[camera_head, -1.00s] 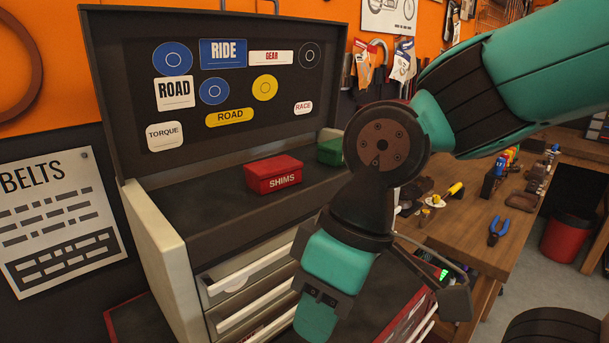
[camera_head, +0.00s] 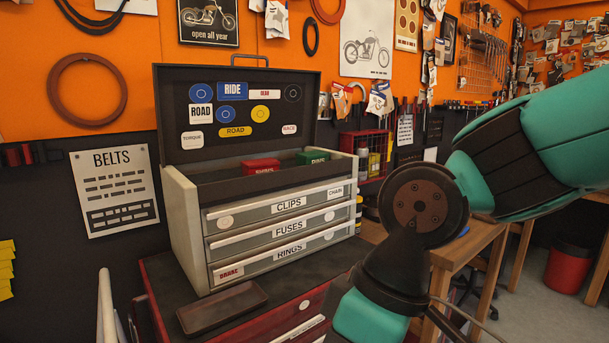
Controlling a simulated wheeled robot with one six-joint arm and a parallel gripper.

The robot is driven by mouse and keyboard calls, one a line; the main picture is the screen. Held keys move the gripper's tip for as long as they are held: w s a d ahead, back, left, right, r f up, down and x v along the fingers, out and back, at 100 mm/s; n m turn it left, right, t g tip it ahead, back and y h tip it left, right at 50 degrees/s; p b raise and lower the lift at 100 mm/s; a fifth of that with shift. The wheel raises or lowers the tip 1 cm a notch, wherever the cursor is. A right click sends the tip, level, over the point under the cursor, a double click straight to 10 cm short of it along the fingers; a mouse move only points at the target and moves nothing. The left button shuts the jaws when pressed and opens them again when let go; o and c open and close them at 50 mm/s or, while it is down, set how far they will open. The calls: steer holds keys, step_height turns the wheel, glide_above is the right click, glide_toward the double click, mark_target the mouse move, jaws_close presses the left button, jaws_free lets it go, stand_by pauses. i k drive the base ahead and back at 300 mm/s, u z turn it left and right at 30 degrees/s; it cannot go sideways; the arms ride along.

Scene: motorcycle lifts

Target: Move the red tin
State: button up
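The red tin (camera_head: 261,164) sits in the open top tray of the grey tool chest (camera_head: 183,216), left of a green tin (camera_head: 312,156). The front lip of the tray hides its lower part. My arm fills the lower right of the view, well to the right of the tin and nearer to me. My gripper is not visible; the arm's lower end runs out at the bottom edge of the picture.
The chest lid (camera_head: 238,112) stands open, with stickers inside. Below are drawers marked CLIPS, FUSES and RINGS. A shallow dark tray (camera_head: 222,307) lies on the red cabinet top (camera_head: 300,274) in front. A wooden bench (camera_head: 450,248) stands to the right.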

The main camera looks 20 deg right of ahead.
mark_target(250, 166)
steer(key=z, duration=0.85)
steer(key=i, duration=1)
steer(key=u, duration=0.85)
